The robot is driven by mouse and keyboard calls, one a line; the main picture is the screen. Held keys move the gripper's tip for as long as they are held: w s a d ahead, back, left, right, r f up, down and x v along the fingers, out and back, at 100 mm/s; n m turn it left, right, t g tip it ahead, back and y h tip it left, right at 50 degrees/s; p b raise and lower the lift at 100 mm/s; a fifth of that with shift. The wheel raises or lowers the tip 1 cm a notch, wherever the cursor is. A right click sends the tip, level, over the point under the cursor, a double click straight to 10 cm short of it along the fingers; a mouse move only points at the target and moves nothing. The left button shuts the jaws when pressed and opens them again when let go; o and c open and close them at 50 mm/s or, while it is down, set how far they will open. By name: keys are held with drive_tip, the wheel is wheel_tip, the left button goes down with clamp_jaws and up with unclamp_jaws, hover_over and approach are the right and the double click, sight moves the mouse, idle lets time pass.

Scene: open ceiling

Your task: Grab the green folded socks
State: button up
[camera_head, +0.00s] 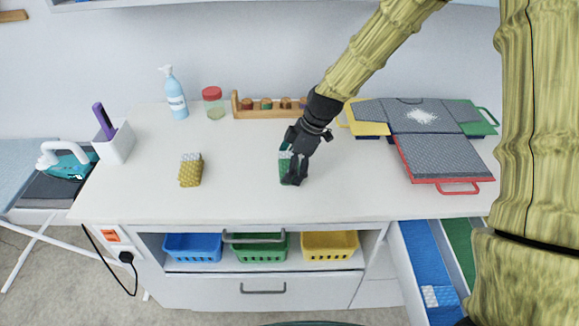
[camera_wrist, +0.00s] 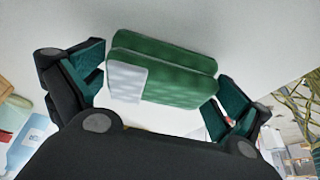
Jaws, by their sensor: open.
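The green folded socks (camera_wrist: 180,72) lie on the white tabletop, with a pale grey-white patch on one side. In the head view the socks (camera_head: 284,166) are partly hidden behind my gripper. My gripper (camera_head: 291,168) reaches down to them from the upper right. In the wrist view my gripper (camera_wrist: 158,92) is open, with one dark finger with a teal pad to the left of the socks and one to the right. The socks lie between and slightly beyond the fingertips. Whether a finger touches them I cannot tell.
Yellow folded socks (camera_head: 190,171) lie left on the table (camera_head: 240,202). A blue bottle (camera_head: 174,95), a red-lidded jar (camera_head: 213,103) and a wooden rack (camera_head: 250,112) stand at the back. Trays (camera_head: 440,165) lie right. Blue, green and yellow baskets (camera_head: 258,249) sit below.

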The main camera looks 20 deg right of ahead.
drive_tip(key=c, duration=0.7)
drive_tip(key=shift+r, duration=0.1)
